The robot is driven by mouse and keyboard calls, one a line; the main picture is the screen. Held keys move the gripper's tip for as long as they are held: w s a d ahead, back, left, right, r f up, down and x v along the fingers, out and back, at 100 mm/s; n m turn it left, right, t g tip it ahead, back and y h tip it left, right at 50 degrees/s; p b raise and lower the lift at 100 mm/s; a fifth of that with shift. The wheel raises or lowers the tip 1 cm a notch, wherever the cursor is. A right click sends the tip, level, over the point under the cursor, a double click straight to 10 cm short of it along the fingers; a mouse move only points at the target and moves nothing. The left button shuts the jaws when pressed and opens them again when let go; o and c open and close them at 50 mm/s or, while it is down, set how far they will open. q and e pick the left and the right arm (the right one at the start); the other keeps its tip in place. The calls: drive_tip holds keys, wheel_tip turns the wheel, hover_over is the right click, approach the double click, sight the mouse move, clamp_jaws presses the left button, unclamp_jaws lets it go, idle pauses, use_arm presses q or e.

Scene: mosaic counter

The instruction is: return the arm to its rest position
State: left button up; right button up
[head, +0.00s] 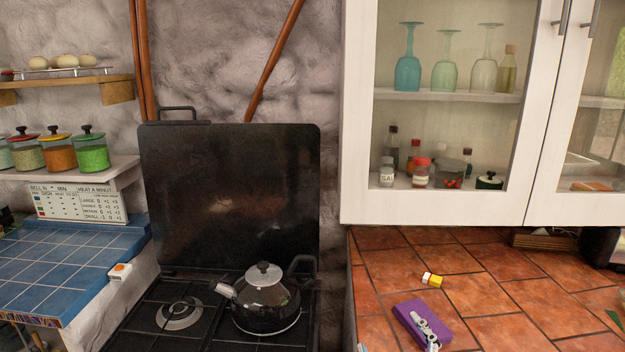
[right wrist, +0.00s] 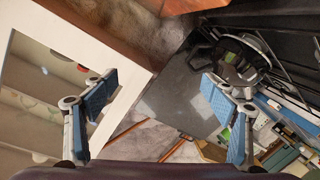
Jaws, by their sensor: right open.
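My right gripper (head: 390,332) shows at the bottom edge of the head view, over the tiled counter. One grey-and-white finger overlaps a purple block, and only a small tip of what looks like the other finger shows to its left. In the right wrist view the two blue-padded fingers (right wrist: 160,92) stand wide apart with nothing between them. The gripper is open and empty. The rest of the right arm is hidden below the frame. My left gripper is not in view.
The purple block (head: 405,309) and a small yellow item (head: 433,280) lie on the terracotta counter (head: 500,318). A glass-fronted wall cabinet (head: 357,120) hangs above. A black kettle (head: 266,297) stands on the stove (head: 150,342) to the left. The counter's right side is mostly clear.

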drive_tip(key=s+d+f+m+g+h, duration=0.1)
drive_tip(key=s+d+f+m+g, duration=0.15)
drive_tip(key=s+f, duration=0.4)
drive_tip(key=s+d+f+m+g+h, duration=0.1)
drive_tip(key=s+d+f+m+g, duration=0.2)
drive_tip(key=s+f, duration=0.4)
drive_tip(key=s+f+g, duration=0.4)
drive_tip(key=s, duration=0.4)
drive_tip(key=s+f+g, duration=0.4)
drive_tip(key=s, duration=0.4)
wheel_tip(320, 180, down, 26)
drive_tip(key=s, duration=0.1)
drive_tip(key=s+d+f+g, duration=0.2)
drive_tip(key=s+d+f, duration=0.1)
drive_tip(key=s+f, duration=1.3)
drive_tip(key=shift+s+f+y, duration=0.3)
drive_tip(key=shift+s+f, duration=0.05)
drive_tip(key=shift+s, duration=0.3)
drive_tip(key=shift+n, duration=0.25)
